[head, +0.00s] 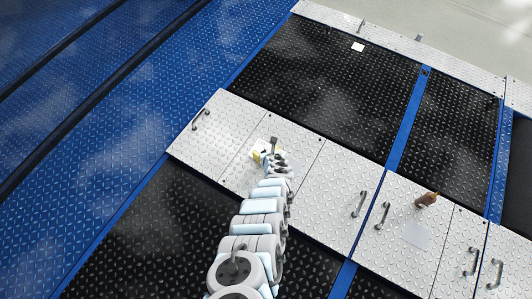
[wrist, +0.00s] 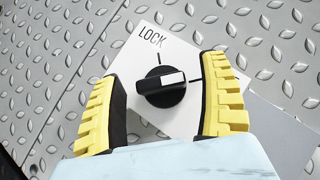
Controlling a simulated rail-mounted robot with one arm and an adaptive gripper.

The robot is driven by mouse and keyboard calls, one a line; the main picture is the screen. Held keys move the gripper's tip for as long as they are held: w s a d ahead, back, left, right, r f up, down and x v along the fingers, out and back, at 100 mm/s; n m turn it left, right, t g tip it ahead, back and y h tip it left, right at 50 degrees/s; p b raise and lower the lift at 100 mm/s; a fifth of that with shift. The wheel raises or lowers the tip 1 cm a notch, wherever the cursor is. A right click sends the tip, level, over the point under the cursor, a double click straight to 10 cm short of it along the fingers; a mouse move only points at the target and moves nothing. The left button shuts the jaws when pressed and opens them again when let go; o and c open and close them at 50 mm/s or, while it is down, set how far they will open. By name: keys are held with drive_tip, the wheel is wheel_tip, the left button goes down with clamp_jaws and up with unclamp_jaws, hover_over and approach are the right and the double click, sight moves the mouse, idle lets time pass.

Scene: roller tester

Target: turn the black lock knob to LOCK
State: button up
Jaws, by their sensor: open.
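The black lock knob (wrist: 158,92) sits on a white label plate (wrist: 146,60) in the wrist view. Its white pointer bar points right, toward a black line on the plate. The word LOCK is printed up and to the left of the knob, with another black line below it. My gripper (wrist: 160,78) is open, with one yellow ribbed finger on each side of the knob. Gaps show between both fingers and the knob. In the head view my gripper (head: 264,157) is over the silver panel, and the knob cannot be made out there.
A silver tread-plate panel row (head: 316,184) with handles crosses the black floor plates. A small grey upright piece (head: 274,141) stands just beyond my gripper. A brown object (head: 427,199) lies on the panels at right. A flat grey plate (wrist: 280,135) adjoins the label.

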drive_tip(key=shift+c, duration=0.4)
drive_tip(key=c, duration=1.1)
drive_tip(key=shift+f+n+b, duration=0.1)
drive_tip(key=shift+n+b, duration=0.2)
drive_tip(key=shift+b, duration=0.1)
drive_tip(key=n+y+b, duration=0.2)
drive_tip(key=b, duration=0.1)
drive_tip(key=shift+f+g, duration=0.15)
drive_tip(key=shift+g, duration=0.25)
drive_tip(key=shift+n+g+y+b, duration=0.5)
drive_tip(key=shift+n+y+b, duration=0.2)
drive_tip(key=shift+n+b, duration=0.5)
drive_tip(key=shift+r+n+y+b, duration=0.3)
drive_tip(key=shift+n+b, duration=0.1)
drive_tip(key=shift+n+g+y+b, duration=0.3)
drive_tip(key=shift+n+g+y, duration=0.1)
drive_tip(key=shift+n+g, duration=0.4)
